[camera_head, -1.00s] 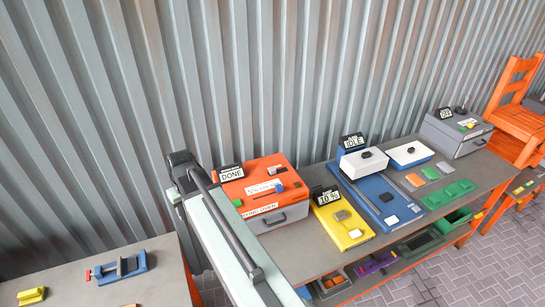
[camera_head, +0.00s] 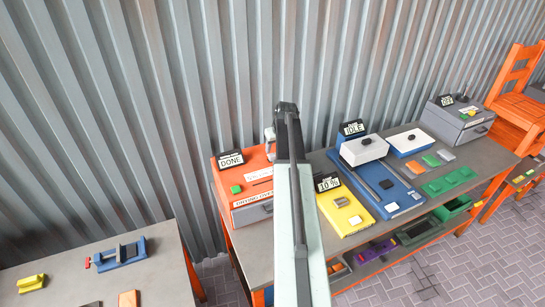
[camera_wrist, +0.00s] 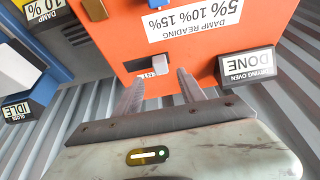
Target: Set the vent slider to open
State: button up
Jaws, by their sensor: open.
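The orange drying oven (camera_head: 228,180) stands at the left end of the long bench, with a DONE display (camera_head: 231,159) on top. In the wrist view its orange top (camera_wrist: 205,55) appears upside down. A small pale grey slider knob (camera_wrist: 148,65) sits there, with a little white label beside it that is too small to read. My gripper (camera_wrist: 160,78) is open, its two fingers on either side of the knob's line, with nothing between them. I cannot tell whether the fingers touch the top. In the head view my arm hides the oven's right part.
A yellow damp meter (camera_head: 345,212) reading 10 % and a blue station (camera_head: 375,187) with an IDLE display stand right of the oven. A grey box (camera_head: 455,122) is farther along. A separate table (camera_head: 170,270) holds a blue vise at the left.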

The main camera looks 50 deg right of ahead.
aim_at(272, 155)
jog(key=b+x, duration=0.4)
jog(key=x, duration=0.2)
jog(key=shift+f+b, duration=0.2)
jog(key=shift+b, duration=0.15)
jog(key=shift+r, duration=0.1)
grip_shut()
dwell(0.8)
